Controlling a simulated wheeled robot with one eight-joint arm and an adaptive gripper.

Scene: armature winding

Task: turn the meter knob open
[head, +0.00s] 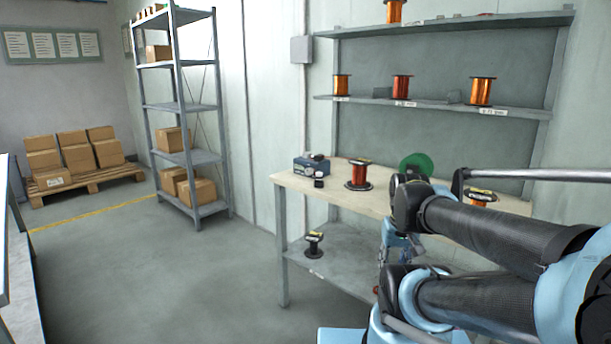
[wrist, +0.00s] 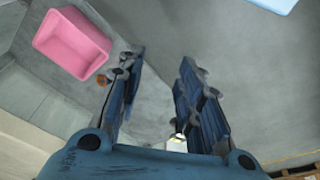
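A small blue and grey box (head: 311,165) sits at the left end of the wooden-topped bench in the head view; it may be the meter. Small dark round parts (head: 319,179) show at its front right, but they are too small to tell whether one is the knob. In the wrist view my gripper (wrist: 158,65) has its two fingers apart with nothing between them. It points toward the grey floor. No meter or knob can be made out in the wrist view. In the head view my arm covers the right part of the bench.
A spool of copper wire (head: 358,174) and a green disc (head: 416,164) stand on the bench (head: 330,189). A wall shelf (head: 440,104) with several spools is above. A boxed rack (head: 188,157) stands left. The floor before it is clear. A pink bin (wrist: 72,42) shows in the wrist view.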

